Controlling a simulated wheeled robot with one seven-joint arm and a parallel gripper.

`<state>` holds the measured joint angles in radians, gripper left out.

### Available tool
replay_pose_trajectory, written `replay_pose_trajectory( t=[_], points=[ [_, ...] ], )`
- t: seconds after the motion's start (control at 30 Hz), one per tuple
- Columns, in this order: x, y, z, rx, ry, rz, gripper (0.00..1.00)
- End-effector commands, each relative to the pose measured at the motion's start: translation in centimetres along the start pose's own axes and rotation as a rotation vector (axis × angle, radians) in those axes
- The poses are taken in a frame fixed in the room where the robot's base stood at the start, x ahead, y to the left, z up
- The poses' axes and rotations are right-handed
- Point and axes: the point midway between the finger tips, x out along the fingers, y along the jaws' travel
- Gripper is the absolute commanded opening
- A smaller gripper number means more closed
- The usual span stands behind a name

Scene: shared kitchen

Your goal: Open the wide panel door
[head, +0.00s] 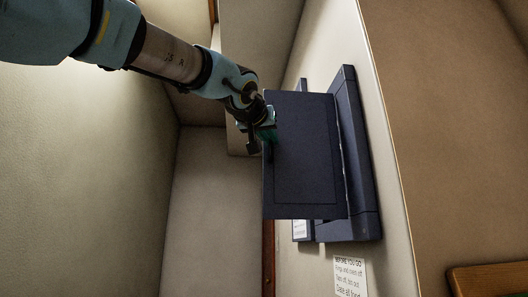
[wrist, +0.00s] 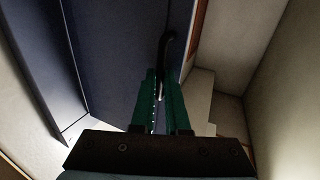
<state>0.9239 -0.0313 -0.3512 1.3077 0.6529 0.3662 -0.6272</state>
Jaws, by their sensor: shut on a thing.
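The wide panel door (head: 308,150) is dark blue with a raised border. It stands swung out from its dark blue frame (head: 358,150) on the wall, with its right edge close to the frame. In the wrist view the door (wrist: 130,50) fills the upper middle. My gripper (head: 267,128) is at the door's left edge. Its green fingers (wrist: 160,103) are shut on the black handle (wrist: 165,50), whose curved upper end shows beyond the fingertips. The gripped part of the handle is hidden between the fingers.
The frame is mounted on a pale wall (head: 385,235). A printed notice (head: 350,276) hangs below it. A wooden piece (head: 490,280) is at lower right. Open space lies left of the door, before a pale wall (head: 80,180).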

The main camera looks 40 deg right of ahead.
Motion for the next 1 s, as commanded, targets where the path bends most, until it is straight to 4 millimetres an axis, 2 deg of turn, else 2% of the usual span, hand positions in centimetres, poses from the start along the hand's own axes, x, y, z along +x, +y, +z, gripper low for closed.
replay_pose_trajectory(
  t=[0.03,0.27,0.67,0.7,0.93,1.0],
  points=[
    [-0.48,1.63,-0.08,-0.002,0.011,0.030,0.00],
    [-1.09,2.11,-0.14,-0.002,0.008,0.030,0.00],
    [-1.01,2.18,0.08,-0.003,0.002,0.030,0.00],
    [-1.00,2.17,0.11,-0.003,0.001,0.030,0.16],
    [-0.94,1.88,0.25,-0.002,-0.002,0.023,0.42],
    [-0.92,1.77,0.28,-0.002,-0.003,0.021,0.42]
  ],
)
